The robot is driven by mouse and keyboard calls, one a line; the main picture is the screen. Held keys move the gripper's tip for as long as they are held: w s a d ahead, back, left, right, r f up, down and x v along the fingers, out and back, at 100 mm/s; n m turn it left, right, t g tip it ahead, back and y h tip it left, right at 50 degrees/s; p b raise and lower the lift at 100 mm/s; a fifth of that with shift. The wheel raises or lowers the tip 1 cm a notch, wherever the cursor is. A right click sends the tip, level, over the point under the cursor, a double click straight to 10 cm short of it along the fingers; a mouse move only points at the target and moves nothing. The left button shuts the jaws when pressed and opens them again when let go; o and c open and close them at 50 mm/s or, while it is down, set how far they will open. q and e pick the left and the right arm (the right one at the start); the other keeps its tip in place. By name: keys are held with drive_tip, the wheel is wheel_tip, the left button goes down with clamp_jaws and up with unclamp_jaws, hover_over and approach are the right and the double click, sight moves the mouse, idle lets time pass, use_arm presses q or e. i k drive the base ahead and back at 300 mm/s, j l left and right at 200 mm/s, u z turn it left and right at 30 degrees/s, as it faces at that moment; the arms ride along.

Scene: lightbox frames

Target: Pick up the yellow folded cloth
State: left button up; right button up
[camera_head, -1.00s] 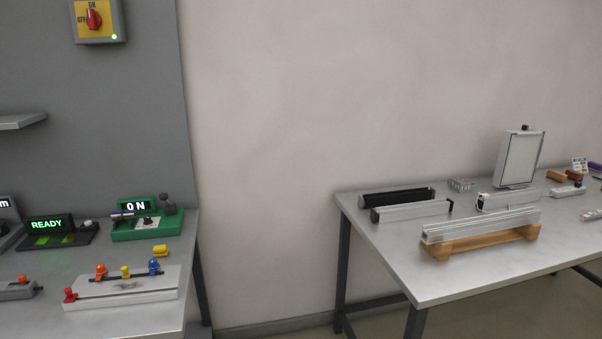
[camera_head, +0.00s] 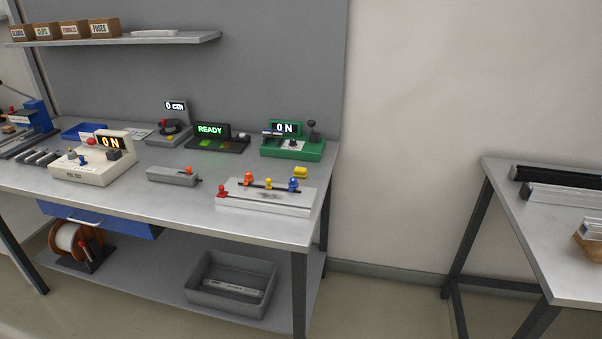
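A small yellow object (camera_head: 300,172), which looks like the yellow folded cloth, lies on the left workbench near its right edge. It sits in front of the green device with the "0 N" display (camera_head: 293,145) and behind the grey block with coloured knobs (camera_head: 265,203). It is too small to make out folds. Neither of my grippers is in the view.
The left workbench (camera_head: 130,202) has a bare front strip. A grey bin (camera_head: 228,292) is below. A second table (camera_head: 540,245) stands right, beyond a gap.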

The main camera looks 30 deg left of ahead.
sight(298, 172)
drive_tip(key=i+j+z, duration=0.15)
drive_tip(key=z, duration=0.25)
drive_tip(key=i+j+z, duration=0.25)
drive_tip(key=z, duration=0.15)
